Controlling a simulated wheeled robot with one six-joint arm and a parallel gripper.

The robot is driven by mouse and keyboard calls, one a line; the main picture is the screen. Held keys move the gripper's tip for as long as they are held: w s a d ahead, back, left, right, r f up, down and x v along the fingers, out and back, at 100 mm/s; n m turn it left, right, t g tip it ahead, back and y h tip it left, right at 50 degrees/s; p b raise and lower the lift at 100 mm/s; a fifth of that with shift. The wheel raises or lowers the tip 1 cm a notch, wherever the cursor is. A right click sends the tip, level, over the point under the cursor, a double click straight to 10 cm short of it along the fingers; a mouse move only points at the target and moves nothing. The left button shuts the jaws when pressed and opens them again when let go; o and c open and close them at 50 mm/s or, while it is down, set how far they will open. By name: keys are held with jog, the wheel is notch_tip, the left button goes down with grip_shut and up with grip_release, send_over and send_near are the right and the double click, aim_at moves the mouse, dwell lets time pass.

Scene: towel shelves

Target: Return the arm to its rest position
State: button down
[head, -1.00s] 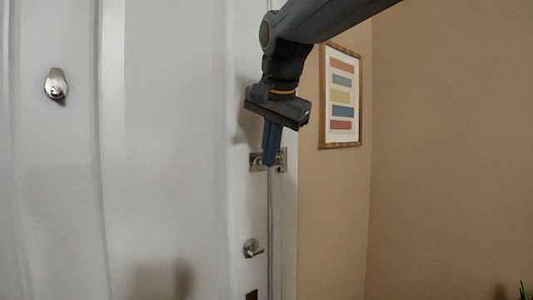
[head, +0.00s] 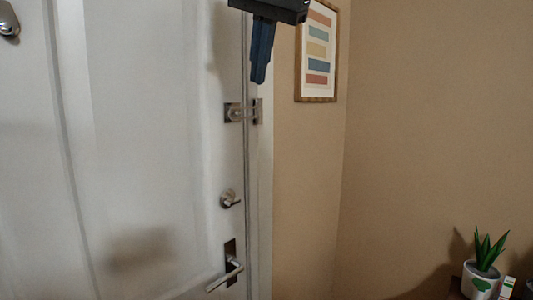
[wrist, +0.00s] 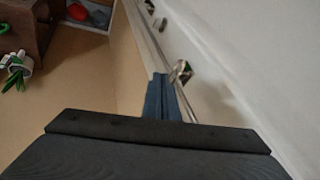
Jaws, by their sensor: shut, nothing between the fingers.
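My gripper (head: 260,80) hangs at the top middle of the head view with its blue fingers pointing down. The fingers are closed together with nothing between them. In front of it is a white door with a metal latch (head: 242,112) at its right edge, just below the fingertips in the picture. In the wrist view the shut blue fingers (wrist: 161,78) show beside the latch (wrist: 182,71). I cannot tell whether they touch it. The rest of my arm is out of view above.
The white door (head: 150,150) has a thumb-turn lock (head: 230,199) and a lever handle (head: 226,275). A framed striped picture (head: 317,52) hangs on the beige wall. A potted plant (head: 481,276) stands at the lower right.

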jog(key=w+d+f+n+g, duration=0.1)
jog(key=d+f, duration=0.3)
jog(key=f, duration=0.7)
jog(key=d+f+n+g+h, duration=0.1)
jog(key=d+f, duration=0.3)
jog(key=f, duration=0.6)
jog(key=w+d+f+n+g, duration=0.1)
jog(key=d+f, duration=0.3)
jog(key=f, duration=0.7)
jog(key=s+d+f+n+g, duration=0.1)
jog(key=s+d+f, duration=0.3)
jog(key=s+f, duration=0.3)
jog(key=s+d+f+n, duration=0.1)
jog(key=s+d+f, duration=0.4)
jog(key=f, duration=0.7)
jog(key=shift+s+d+f+g+h, duration=0.3)
jog(key=shift+s+f+g+h, duration=0.1)
jog(key=shift+s, duration=0.75)
jog(key=shift+d, duration=0.1)
